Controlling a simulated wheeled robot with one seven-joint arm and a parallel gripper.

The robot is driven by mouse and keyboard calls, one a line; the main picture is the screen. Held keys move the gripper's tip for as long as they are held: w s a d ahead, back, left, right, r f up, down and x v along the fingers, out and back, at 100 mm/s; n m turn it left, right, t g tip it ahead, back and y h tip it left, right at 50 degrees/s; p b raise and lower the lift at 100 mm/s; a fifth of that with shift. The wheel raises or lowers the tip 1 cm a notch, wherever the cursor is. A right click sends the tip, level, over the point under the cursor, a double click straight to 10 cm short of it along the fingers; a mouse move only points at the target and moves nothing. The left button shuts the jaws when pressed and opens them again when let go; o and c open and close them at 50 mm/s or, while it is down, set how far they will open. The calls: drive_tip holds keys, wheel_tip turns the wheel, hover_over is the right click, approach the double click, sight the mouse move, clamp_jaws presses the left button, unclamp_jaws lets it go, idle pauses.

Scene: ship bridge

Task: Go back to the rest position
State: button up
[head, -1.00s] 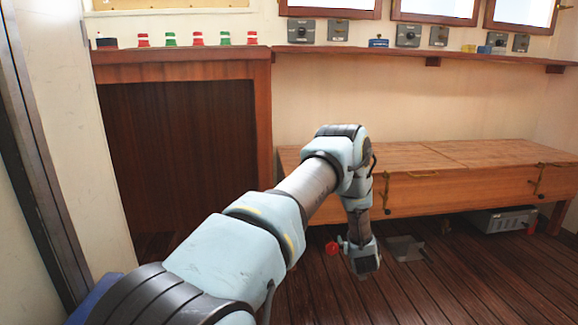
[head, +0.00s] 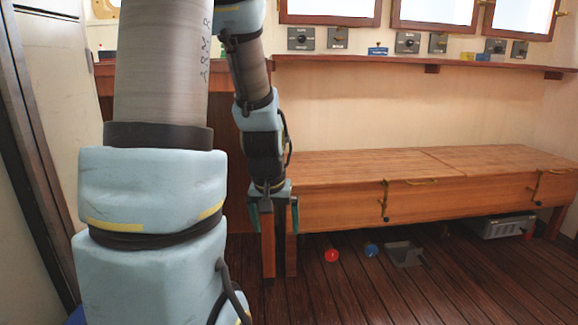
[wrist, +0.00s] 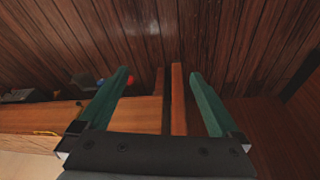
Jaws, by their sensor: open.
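My gripper (head: 273,212) hangs pointing down at the left end of the wooden bench (head: 340,167) in the head view. In the wrist view my gripper (wrist: 165,85) shows two green fingers spread wide apart, with nothing held between them. The bench's end and legs (wrist: 177,100) show below and beyond the fingers. My arm is raised and folded on the left side of the head view, and it hides most of the wooden cabinet behind it.
A red round object (head: 331,255), a blue one (head: 371,250) and a grey dustpan-like piece (head: 404,254) lie on the plank floor by the bench. A grey box (head: 500,226) stands under the bench. A shelf (head: 420,64) runs along the wall. The floor at front right is clear.

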drive_tip(key=s+a+r+g+p, duration=0.1)
drive_tip(key=s+a+r+g, duration=0.2)
drive_tip(key=s, duration=0.5)
wheel_tip(320, 180, up, 37)
drive_tip(key=t+p, duration=0.1)
drive_tip(key=p, duration=3.6)
drive_tip(key=shift+w+a+y, duration=0.3)
drive_tip(key=shift+w, duration=0.05)
drive_tip(key=shift+f, duration=0.1)
